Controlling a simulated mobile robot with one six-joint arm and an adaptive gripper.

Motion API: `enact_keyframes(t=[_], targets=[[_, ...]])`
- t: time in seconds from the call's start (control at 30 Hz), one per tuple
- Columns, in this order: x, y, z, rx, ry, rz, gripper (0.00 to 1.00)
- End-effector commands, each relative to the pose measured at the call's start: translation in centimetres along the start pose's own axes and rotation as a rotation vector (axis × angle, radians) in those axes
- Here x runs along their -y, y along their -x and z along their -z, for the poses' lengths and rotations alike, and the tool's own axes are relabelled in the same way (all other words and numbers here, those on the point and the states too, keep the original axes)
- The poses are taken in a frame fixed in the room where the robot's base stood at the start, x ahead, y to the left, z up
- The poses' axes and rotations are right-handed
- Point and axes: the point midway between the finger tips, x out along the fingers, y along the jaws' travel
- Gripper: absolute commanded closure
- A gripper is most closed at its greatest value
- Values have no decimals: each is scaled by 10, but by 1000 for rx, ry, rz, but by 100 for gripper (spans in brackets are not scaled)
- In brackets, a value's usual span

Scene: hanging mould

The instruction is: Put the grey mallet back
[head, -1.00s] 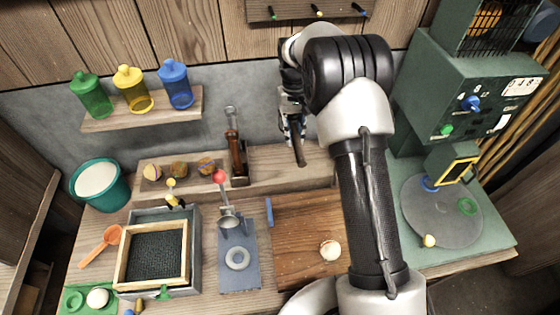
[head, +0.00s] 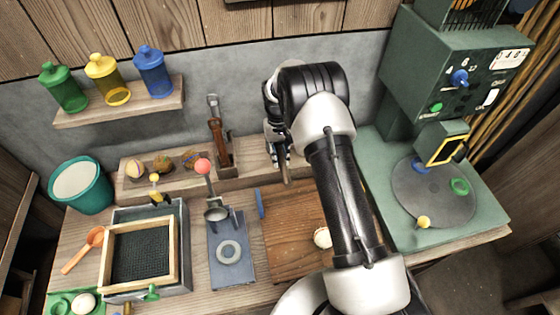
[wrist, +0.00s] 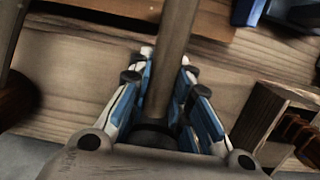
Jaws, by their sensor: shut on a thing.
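My gripper (head: 278,140) is over the raised wooden ledge at the back of the bench, right of the wooden tool rack (head: 226,165). It is shut on a grey-brown rod, which I take to be the handle of the grey mallet (head: 285,172). In the wrist view the blue-padded fingers (wrist: 165,85) close on both sides of the mallet (wrist: 177,45). The rod runs away from the palm; no mallet head can be made out. The rack holds a brown-handled tool (head: 215,127) and also shows at the right of the wrist view (wrist: 262,112).
A brown board (head: 285,235) with a pale round thing (head: 322,238) lies in front. A blue stand (head: 230,262) with a red-knobbed lever is to its left. A green machine (head: 450,70) stands right. Shakers (head: 105,80) line a wall shelf.

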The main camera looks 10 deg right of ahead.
Motion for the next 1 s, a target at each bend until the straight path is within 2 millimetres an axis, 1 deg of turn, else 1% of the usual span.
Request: enact_keyframes(t=[0.03, 0.1, 0.37, 0.5, 0.53, 0.8, 1.0], targets=[[0, -11, 2, 0, 0, 0, 100], [0, -19, 3, 1, 0, 0, 100], [0, -20, 4, -1, 0, 0, 100], [0, -24, 4, -1, 0, 0, 100], [0, -24, 4, 1, 0, 0, 80], [0, -23, 4, 1, 0, 0, 62], [0, -23, 4, 1, 0, 0, 61]])
